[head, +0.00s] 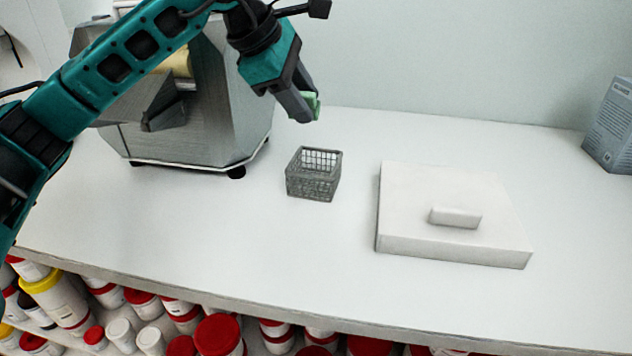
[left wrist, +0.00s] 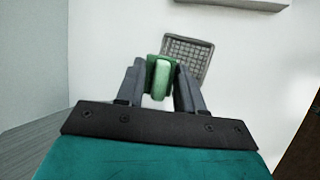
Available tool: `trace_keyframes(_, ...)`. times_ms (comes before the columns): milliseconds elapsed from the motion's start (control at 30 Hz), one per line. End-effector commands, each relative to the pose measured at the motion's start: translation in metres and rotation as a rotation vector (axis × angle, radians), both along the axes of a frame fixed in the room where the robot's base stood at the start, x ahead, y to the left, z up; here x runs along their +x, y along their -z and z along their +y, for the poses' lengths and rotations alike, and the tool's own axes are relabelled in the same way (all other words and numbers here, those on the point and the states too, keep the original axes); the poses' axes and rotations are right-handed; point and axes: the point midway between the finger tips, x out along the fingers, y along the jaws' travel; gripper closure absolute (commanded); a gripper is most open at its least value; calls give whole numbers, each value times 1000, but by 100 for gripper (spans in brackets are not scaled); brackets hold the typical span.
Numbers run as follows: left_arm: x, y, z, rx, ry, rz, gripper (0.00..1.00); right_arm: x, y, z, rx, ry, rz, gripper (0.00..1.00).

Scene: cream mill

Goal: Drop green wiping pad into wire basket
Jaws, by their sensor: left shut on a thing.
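My left gripper (head: 304,106) is shut on the green wiping pad (head: 313,104) and holds it in the air above the counter, behind and above the wire basket. The pad also shows between the fingers in the left wrist view (left wrist: 161,76). The wire basket (head: 314,174) is a small grey mesh box standing upright on the white counter, its top open and its inside looking empty. In the left wrist view the basket (left wrist: 188,55) lies just beyond the pad, slightly to the right. My right gripper is in neither view.
A grey metal machine (head: 180,105) stands left of the basket, behind my left arm. A white slab with a raised block (head: 450,190) lies to the right. A grey-blue box (head: 611,125) stands at the far right. Lidded tubs (head: 218,335) fill the shelf below the counter edge.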

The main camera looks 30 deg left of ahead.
Motion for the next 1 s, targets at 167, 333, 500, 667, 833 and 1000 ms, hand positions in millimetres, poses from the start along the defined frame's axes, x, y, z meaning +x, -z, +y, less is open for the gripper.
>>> trace_keyframes(167,0,28,0,1,1,1,87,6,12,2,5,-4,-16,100)
trace_keyframes(333,0,35,0,1,1,1,87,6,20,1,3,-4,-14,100)
trace_keyframes(500,0,34,0,0,1,1,87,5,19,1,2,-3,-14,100)
trace_keyframes(667,0,34,0,0,1,1,54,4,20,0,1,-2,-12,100)
trace_keyframes(833,0,34,0,0,1,1,38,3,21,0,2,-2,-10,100)
trace_keyframes(1000,0,34,0,0,1,1,33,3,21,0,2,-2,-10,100)
